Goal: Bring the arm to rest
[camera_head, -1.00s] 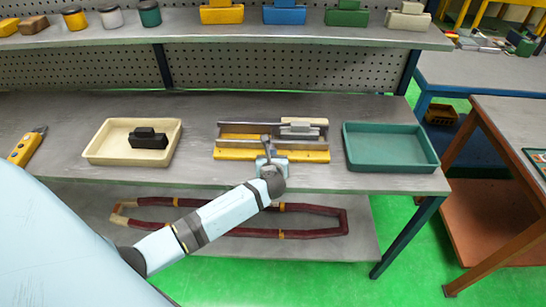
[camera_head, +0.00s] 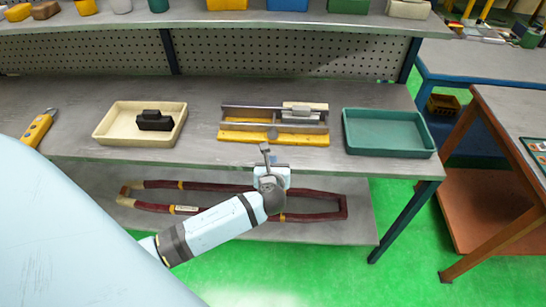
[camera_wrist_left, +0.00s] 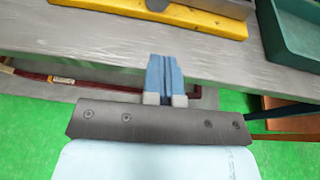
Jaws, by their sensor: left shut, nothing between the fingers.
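My left arm comes in from the lower left of the head view. Its gripper (camera_head: 266,153) is just in front of the workbench's front edge, below the yellow fixture. In the left wrist view the gripper's two blue fingers (camera_wrist_left: 164,74) are pressed together, with nothing between them. The grey bench top (camera_wrist_left: 120,40) lies beyond the fingertips. My right gripper is in neither view.
On the bench stand a cream tray (camera_head: 104,134) with a black block (camera_head: 154,121), a yellow fixture (camera_head: 250,135) with metal bars and an empty green tray (camera_head: 388,147). A dark red loop (camera_head: 150,186) lies on the lower shelf. A wooden-legged table (camera_head: 500,110) stands right.

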